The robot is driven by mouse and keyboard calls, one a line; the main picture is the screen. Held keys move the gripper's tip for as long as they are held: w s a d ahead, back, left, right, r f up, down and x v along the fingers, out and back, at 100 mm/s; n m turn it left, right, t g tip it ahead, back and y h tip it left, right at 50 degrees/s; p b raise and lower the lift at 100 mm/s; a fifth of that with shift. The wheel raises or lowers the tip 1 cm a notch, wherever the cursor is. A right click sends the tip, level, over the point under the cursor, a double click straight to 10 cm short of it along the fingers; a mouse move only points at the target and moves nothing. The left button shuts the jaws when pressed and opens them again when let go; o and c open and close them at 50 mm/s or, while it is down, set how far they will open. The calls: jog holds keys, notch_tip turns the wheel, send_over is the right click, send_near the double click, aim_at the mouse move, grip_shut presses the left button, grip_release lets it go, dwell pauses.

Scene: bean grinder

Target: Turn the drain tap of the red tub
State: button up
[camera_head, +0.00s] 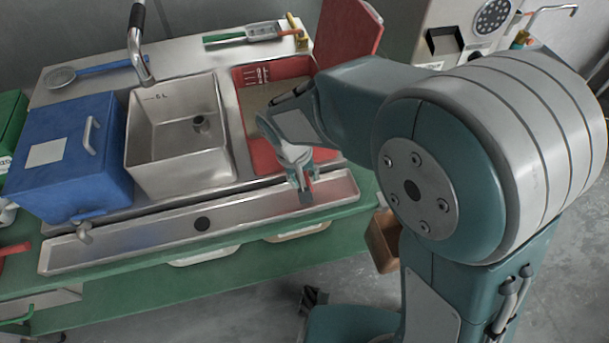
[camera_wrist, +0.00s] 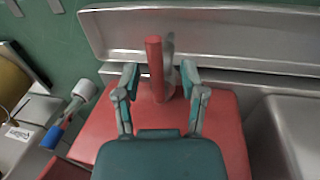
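The red tub (camera_head: 263,157) stands at the right of the metal counter in the head view, its red lid (camera_head: 348,32) raised; my arm covers part of it. In the wrist view the tub (camera_wrist: 228,125) lies beneath my gripper. The tap's red lever (camera_wrist: 155,68) stands out at the tub's front, beside a grey metal part (camera_wrist: 168,48). My gripper (camera_wrist: 160,76) is open, with one finger on each side of the lever and visible gaps between. In the head view my gripper (camera_head: 305,193) is at the tub's front, above the trough.
A metal trough (camera_head: 245,222) runs along the counter front and also shows in the wrist view (camera_wrist: 225,30). A steel sink tub (camera_head: 180,168) and a blue tub (camera_head: 62,190) with its own tap (camera_head: 84,232) stand left. A blue-and-red-handled tool (camera_wrist: 68,115) shows at left in the wrist view.

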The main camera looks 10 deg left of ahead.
jog(key=v, duration=1.2)
jog(key=shift+f, duration=0.1)
jog(key=s+d+r+m+t, duration=0.1)
jog(key=s+d+r+m, duration=0.1)
jog(key=d, duration=0.7)
jog(key=s+d+r+m+t+y, duration=0.1)
jog(key=s+d, duration=0.3)
jog(key=d, duration=0.5)
jog(key=s+d+r+m+t+y, duration=0.1)
jog(key=s+d+r+m+t, duration=0.1)
jog(key=d, duration=0.8)
jog(key=shift+s+r+m, duration=0.4)
jog(key=shift+s+r, duration=0.1)
jog(key=shift+r, duration=0.25)
